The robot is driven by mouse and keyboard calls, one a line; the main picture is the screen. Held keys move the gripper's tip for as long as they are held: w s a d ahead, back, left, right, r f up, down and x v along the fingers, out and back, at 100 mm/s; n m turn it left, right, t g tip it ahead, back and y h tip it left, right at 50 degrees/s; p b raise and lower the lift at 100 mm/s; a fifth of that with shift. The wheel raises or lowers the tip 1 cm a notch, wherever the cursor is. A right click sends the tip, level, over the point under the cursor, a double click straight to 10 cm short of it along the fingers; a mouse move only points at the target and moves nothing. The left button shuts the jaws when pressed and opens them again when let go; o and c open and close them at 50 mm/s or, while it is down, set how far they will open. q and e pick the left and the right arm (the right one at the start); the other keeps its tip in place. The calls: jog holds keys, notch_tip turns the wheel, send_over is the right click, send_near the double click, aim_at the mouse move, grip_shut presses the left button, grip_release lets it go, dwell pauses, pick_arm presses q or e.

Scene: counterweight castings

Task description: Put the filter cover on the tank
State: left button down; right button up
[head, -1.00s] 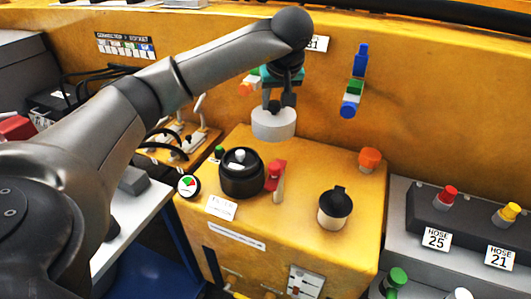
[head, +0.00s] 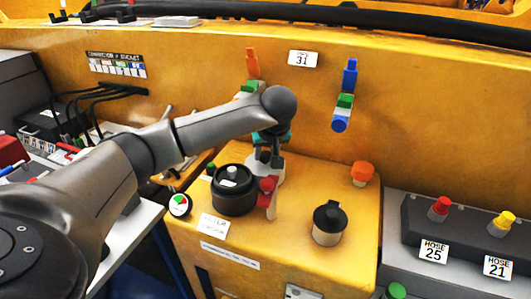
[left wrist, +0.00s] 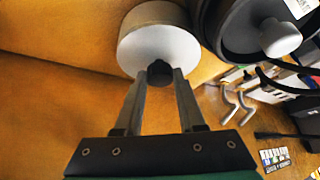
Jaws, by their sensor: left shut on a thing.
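A white round cover (head: 264,171) with a dark knob hangs under my left gripper (head: 265,153) in the head view. I take it to be the filter cover. In the left wrist view the cover (left wrist: 158,42) is upper centre, and my left gripper (left wrist: 160,73) is shut on its dark knob. The tank seems to be the yellow box (head: 300,187). The cover is low over its top, just right of and behind a black canister (head: 234,192). A red-handled valve partly hides it. I cannot tell whether it touches the tank. My right gripper is not in view.
The black canister with a pale knob also shows close by in the left wrist view (left wrist: 240,28). The red-handled valve (head: 268,187) stands in front of the cover. A black-lidded cup (head: 328,222) and an orange cap (head: 362,173) stand to the right. The yellow wall (head: 430,140) is behind.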

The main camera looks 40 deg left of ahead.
pick_arm(q)
jog(key=shift+f, duration=0.1)
jog(key=c, duration=0.9)
grip_release()
jog(key=o, duration=0.4)
jog(key=shift+r, duration=0.4)
jog(key=p+v, duration=0.1)
jog(key=v, duration=1)
jog(key=shift+s+d+r, duration=0.15)
jog(key=shift+s+d, duration=0.05)
